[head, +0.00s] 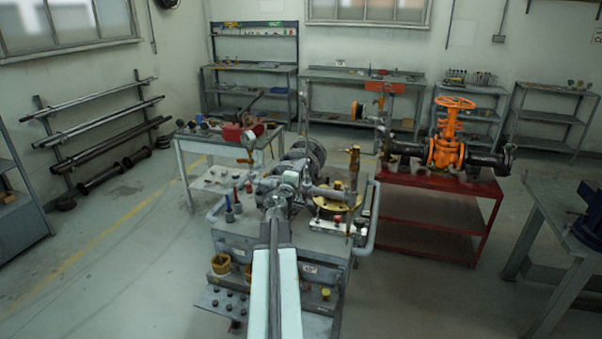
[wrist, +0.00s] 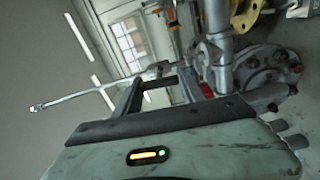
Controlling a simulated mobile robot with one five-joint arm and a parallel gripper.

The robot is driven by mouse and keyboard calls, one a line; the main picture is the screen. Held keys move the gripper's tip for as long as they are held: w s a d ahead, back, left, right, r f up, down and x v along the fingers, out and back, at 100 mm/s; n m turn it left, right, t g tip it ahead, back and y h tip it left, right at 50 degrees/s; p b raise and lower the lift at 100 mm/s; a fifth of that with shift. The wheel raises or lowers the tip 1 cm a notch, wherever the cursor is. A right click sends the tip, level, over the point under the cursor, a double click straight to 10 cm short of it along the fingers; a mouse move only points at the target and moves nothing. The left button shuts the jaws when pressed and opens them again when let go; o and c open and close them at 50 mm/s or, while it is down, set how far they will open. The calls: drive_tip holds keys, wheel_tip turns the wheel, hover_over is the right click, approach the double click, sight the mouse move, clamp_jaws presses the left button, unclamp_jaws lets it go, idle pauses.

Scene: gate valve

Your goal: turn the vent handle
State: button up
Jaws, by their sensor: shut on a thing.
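The vent handle (wrist: 95,88) is a long thin grey bar with a pale tip, reaching left from a small fitting in the wrist view. My gripper (wrist: 160,76) has its two fingers on either side of the bar's inner end, close to the grey valve pipework (wrist: 222,60). It is shut on the handle. In the head view my gripper (head: 275,205) is at the grey valve assembly (head: 290,180) on the cart. The handle is hard to pick out there among the pipes and my arm.
The grey cart (head: 230,245) also carries a yellow flange (head: 335,203) and small blue and red tools. A red bench (head: 435,180) with an orange gate valve (head: 446,150) stands behind to the right. Open floor (head: 120,270) lies to the left.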

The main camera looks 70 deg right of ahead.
drive_tip(key=o, duration=1.4)
drive_tip(key=shift+c, duration=0.2)
